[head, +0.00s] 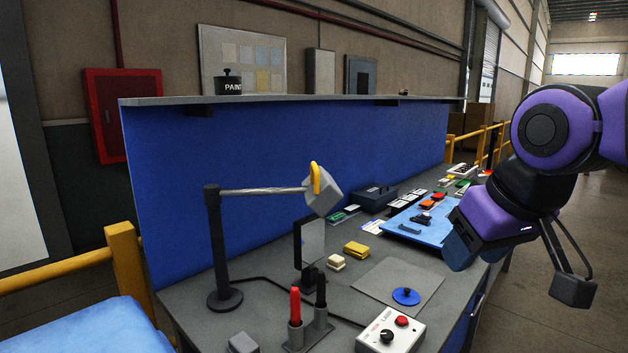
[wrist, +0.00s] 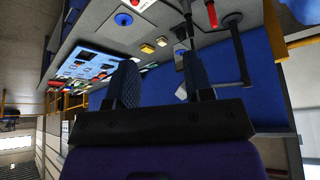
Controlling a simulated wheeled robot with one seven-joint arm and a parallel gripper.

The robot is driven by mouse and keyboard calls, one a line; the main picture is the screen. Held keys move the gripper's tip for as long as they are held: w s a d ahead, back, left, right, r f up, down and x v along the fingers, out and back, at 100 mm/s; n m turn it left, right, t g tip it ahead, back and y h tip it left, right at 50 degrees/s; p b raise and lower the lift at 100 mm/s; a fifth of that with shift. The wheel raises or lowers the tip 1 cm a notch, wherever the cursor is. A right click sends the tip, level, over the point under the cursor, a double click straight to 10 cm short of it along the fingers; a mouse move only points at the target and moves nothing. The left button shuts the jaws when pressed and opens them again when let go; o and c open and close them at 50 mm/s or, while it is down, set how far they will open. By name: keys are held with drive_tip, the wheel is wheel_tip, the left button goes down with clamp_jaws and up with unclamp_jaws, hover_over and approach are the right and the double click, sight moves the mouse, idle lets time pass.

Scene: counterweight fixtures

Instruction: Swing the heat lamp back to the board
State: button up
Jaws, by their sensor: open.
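The heat lamp is a grey boxy head (head: 323,196) with a yellow loop handle (head: 316,177). It hangs at the end of a thin horizontal arm (head: 262,191) on a black post (head: 217,245) at the bench's left. The head is over the middle left of the bench. A blue board or mat (head: 408,232) with coloured parts on it lies farther right; I cannot tell if this is the task's board. My gripper (head: 515,268) is open and empty, right of the lamp and apart from it. In the wrist view, its fingers (wrist: 162,80) partly hide the lamp.
On the grey bench are a control box (head: 391,330), a flat plate (head: 372,287) with a blue knob (head: 406,296), a red-handled tool (head: 295,305), yellow blocks (head: 356,249) and an upright dark-framed panel (head: 312,242). A blue partition (head: 290,145) with a shelf stands behind.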

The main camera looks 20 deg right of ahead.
drive_tip(key=w+a+r, duration=0.1)
drive_tip(key=w+r, duration=0.6)
drive_tip(key=w, duration=0.3)
wheel_tip(320, 180, up, 4)
drive_tip(key=m+y, duration=0.1)
drive_tip(key=m, duration=0.1)
hover_over(316, 165)
drive_tip(key=s+d, duration=0.1)
drive_tip(key=s, duration=0.4)
drive_tip(key=x, duration=1)
drive_tip(key=shift+a+f, duration=0.1)
drive_tip(key=shift+c, duration=0.3)
clamp_jaws()
